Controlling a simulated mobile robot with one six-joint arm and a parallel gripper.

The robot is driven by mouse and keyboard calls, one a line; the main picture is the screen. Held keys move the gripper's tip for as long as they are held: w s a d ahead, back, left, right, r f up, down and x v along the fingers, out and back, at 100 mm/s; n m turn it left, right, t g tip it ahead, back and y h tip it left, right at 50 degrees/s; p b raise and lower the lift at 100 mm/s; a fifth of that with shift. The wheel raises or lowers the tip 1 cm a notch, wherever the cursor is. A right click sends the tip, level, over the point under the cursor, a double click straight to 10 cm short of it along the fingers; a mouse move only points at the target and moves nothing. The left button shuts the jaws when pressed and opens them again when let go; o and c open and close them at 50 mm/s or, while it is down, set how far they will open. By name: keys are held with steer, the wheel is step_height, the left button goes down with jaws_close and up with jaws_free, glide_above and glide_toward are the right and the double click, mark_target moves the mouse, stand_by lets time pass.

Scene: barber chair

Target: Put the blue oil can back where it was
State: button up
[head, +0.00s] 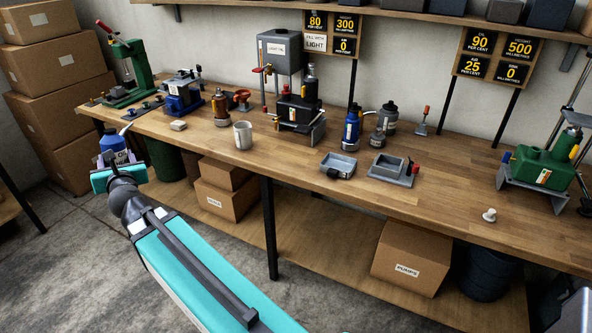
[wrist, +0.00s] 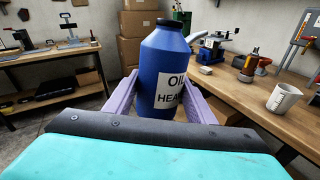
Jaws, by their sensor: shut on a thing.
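A blue oil can (head: 112,142) is upright in my gripper (head: 118,160), off the left front edge of the bench in the head view. In the wrist view the can (wrist: 167,62) has a dark cap and a white label reading "OIL" and "HEA", the rest cut off. The two purple fingers are shut on its sides. A second blue can (head: 351,132) with a spout stands on the bench, near the middle back, beside a small dark bottle (head: 377,139) and a dark grey can (head: 387,118).
Boxes (head: 60,75) are stacked at left. Bare wood shows right of the trays.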

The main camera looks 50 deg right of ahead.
steer(key=s+d+f+m+g+h+p, duration=0.1)
steer(key=s+d+f+m+g+h, duration=0.4)
steer(key=d, duration=0.5)
steer(key=s+d+f+m+g+h+p, duration=0.1)
steer(key=s+d+f+m+g+h, duration=0.15)
steer(key=s+d, duration=0.55)
steer(key=s+d+f+m+g+h+p, duration=0.1)
steer(key=s+d+f+m+g+h, duration=0.3)
steer(key=d, duration=0.7)
steer(key=s+d+f+m+g+p, duration=0.2)
steer(key=s+d+g, duration=0.2)
steer(key=s, duration=0.8)
steer(key=s+d+f+m+g+p, duration=0.2)
steer(key=s+d+f+g, duration=0.1)
steer(key=s+d, duration=0.6)
steer(key=s+d+f+m+g+p, duration=0.2)
steer(key=s+d+g, duration=0.3)
steer(key=s, duration=1.1)
steer(key=shift+s+d+f+m+h, duration=0.2)
steer(key=shift+d+m+h, duration=0.25)
steer(key=shift+d, duration=0.25)
steer(key=shift+w, duration=0.1)
